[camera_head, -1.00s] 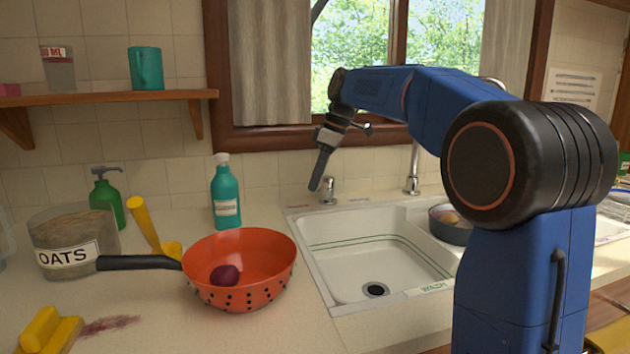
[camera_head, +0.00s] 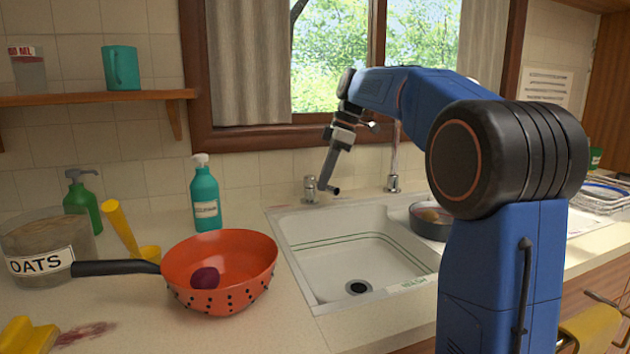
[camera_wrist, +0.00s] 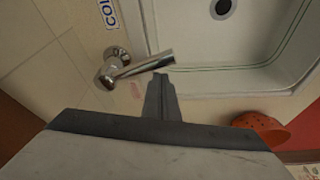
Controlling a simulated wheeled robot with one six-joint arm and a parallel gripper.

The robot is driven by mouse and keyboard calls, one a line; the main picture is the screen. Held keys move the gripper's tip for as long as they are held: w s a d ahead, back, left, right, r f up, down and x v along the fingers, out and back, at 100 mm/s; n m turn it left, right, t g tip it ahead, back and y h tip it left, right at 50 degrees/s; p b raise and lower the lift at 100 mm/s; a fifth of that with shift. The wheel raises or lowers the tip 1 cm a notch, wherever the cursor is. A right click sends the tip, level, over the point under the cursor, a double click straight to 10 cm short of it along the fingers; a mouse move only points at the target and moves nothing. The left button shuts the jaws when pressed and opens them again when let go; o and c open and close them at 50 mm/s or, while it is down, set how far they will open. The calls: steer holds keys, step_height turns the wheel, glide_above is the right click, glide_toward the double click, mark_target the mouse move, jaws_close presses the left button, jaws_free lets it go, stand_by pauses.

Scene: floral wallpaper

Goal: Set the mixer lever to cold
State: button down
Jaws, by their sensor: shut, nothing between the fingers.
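The chrome mixer lever (camera_head: 310,189) stands on the counter behind the sink's back left corner. In the wrist view the lever (camera_wrist: 140,67) lies slanted, its free end toward the sink. A label reading "CO", its rest cut off, (camera_wrist: 109,13) is on the wall side. My gripper (camera_head: 324,186) is shut and empty, pointing down right by the lever and partly covering it in the head view. In the wrist view my gripper's tip (camera_wrist: 160,76) is right beside the lever's free end; I cannot tell if they touch. The spout (camera_head: 392,182) stands to the right.
The white sink (camera_head: 340,262) is in front, with a pan (camera_head: 430,222) at its right. An orange colander (camera_head: 222,290) with a dark handle sits left of the sink. A teal bottle (camera_head: 205,195) stands near the wall. The window is behind my arm.

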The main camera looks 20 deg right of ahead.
mark_target(330, 185)
steer(key=shift+w+d, duration=0.2)
steer(key=shift+d, duration=0.45)
steer(key=shift+w+d, duration=0.15)
steer(key=shift+d, duration=0.75)
steer(key=shift+a, duration=0.1)
